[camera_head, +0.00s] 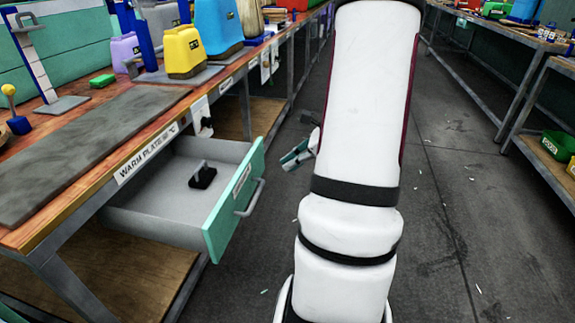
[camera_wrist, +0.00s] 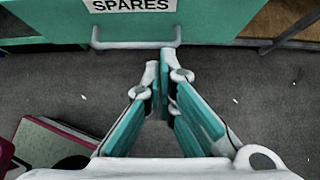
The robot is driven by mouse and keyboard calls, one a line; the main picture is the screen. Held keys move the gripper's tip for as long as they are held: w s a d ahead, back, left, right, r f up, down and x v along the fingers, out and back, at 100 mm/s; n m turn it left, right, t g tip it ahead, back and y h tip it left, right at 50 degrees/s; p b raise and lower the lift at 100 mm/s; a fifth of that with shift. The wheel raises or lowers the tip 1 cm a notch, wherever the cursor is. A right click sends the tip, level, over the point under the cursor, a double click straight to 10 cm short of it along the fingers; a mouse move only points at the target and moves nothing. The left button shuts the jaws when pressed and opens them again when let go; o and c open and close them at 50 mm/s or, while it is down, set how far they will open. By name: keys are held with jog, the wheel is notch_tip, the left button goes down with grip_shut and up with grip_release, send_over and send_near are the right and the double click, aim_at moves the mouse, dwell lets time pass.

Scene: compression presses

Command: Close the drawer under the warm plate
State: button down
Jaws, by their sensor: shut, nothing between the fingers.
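The drawer (camera_head: 228,205) with a teal front and grey inside stands pulled out from under the bench edge labelled WARM PLATE (camera_head: 147,152). A small black object with a grey upright part (camera_head: 203,177) lies in it. The drawer's grey bar handle (camera_head: 252,198) faces the aisle; in the wrist view the handle (camera_wrist: 136,44) runs below a SPARES label. My gripper (camera_wrist: 161,72) is shut and empty, with its fingertips just below the handle's right end in the picture. I cannot tell whether they touch it. In the head view my gripper (camera_head: 287,160) is partly hidden behind my arm.
A flat dark grey plate (camera_head: 95,145) lies on the wooden bench top. Yellow (camera_head: 184,52) and blue (camera_head: 217,28) blocks stand farther back. A lower wooden shelf (camera_head: 120,275) is under the drawer. The aisle floor (camera_head: 450,220) is mostly clear, with another bench (camera_head: 545,90) at right.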

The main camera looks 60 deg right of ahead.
aim_at(248, 180)
jog(key=shift+w+a+f+b, duration=0.55)
jog(key=shift+w+f, duration=0.2)
jog(key=shift+w, duration=0.6)
jog(key=shift+w+a+f+b, duration=0.5)
jog(key=shift+w+f, duration=0.3)
jog(key=shift+w, duration=0.6)
jog(key=shift+w+a+f+b, duration=0.4)
jog(key=shift+w+f+b, duration=0.3)
jog(key=shift+w, duration=0.65)
jog(key=shift+w, duration=0.1)
jog(key=w+a+p, duration=0.1)
jog(key=w+a, duration=0.2)
jog(key=w, duration=0.4)
jog(key=w+a+p, duration=0.1)
jog(key=w+a, duration=0.1)
jog(key=w, duration=0.6)
jog(key=w+a+p, duration=0.1)
jog(key=w+a, duration=0.2)
jog(key=w, duration=0.5)
jog(key=shift+w+a, duration=0.15)
jog(key=shift+a, duration=0.2)
jog(key=shift+w, duration=0.1)
